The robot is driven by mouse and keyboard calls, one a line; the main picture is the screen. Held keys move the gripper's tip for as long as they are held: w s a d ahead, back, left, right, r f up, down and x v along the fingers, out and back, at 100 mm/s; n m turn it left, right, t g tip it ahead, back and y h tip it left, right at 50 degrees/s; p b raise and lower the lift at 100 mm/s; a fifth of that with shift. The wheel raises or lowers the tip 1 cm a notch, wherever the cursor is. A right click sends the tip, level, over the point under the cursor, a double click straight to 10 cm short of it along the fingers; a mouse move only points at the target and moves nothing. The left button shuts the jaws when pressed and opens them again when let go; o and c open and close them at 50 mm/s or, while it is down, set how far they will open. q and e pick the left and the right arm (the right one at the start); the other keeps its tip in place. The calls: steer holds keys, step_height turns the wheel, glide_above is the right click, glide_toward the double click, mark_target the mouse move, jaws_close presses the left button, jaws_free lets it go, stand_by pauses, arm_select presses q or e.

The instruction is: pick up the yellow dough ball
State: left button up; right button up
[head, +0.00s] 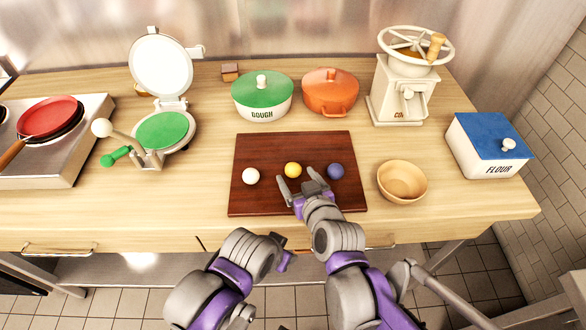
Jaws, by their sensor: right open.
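The yellow dough ball (292,170) sits on the dark wooden board (260,202), between a white dough ball (251,176) on its left and a blue-purple dough ball (335,171) on its right. My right gripper (297,181) is open and empty over the board, just in front of the yellow ball and slightly right of it. Its left finger reaches close to the ball; I cannot tell whether they touch. My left gripper (284,262) is low in front of the counter, seen only in part, and its fingers cannot be made out clearly.
A wooden bowl (402,182) stands right of the board. Behind it are a green-lidded dough pot (262,97), an orange pot (330,92) and a grinder (400,92). An open press (163,130) and a red pan (48,116) are left; a flour box (488,146) is right.

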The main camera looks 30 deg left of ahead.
mark_target(293, 173)
steer(key=x, duration=0.5)
steer(key=shift+w+d+r, duration=0.1)
steer(key=shift+w+d, duration=0.1)
steer(key=shift+c, duration=0.3)
jaws_close()
